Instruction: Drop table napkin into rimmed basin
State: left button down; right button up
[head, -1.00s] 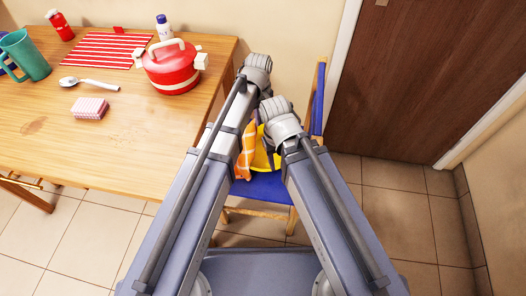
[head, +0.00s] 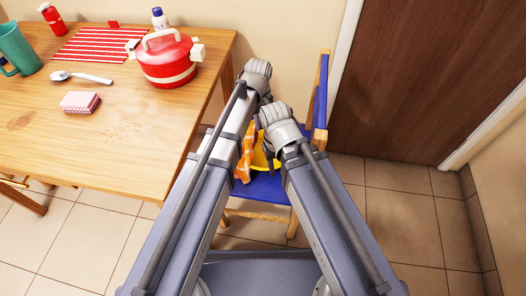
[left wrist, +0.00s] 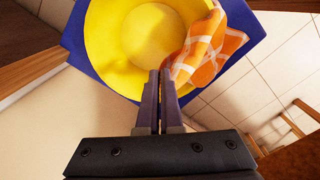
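The yellow rimmed basin (left wrist: 112,64) rests on the blue seat of a chair. The orange checked napkin (left wrist: 208,46) lies draped over the basin's right side in the left wrist view, part inside and part over the rim. In the head view, the napkin (head: 244,160) and a sliver of the basin (head: 261,157) show between my arms. My left gripper (left wrist: 160,74) is above the basin's near edge. Its fingers are together, with no cloth visible between them, and the napkin shows just beside the right fingertip. My right gripper's fingers are hidden behind its arm.
The chair (head: 266,187) stands between the wooden table (head: 135,140) and the brown door (head: 420,75). The table holds a red pot (head: 167,66), pink-striped block (head: 81,102), spoon (head: 90,78) and teal mug (head: 17,50). Tiled floor is clear to the right.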

pick_arm(q)
notch_tip(320, 180, down, 4)
jog(key=b, duration=0.3)
jog(key=shift+f, duration=0.1)
jog(key=c, duration=1.6)
grip_release()
grip_release()
notch_tip(320, 180, up, 6)
jog(key=p, duration=0.5)
jog(key=shift+f, duration=0.2)
notch_tip(320, 180, up, 8)
jog(key=p, duration=0.8)
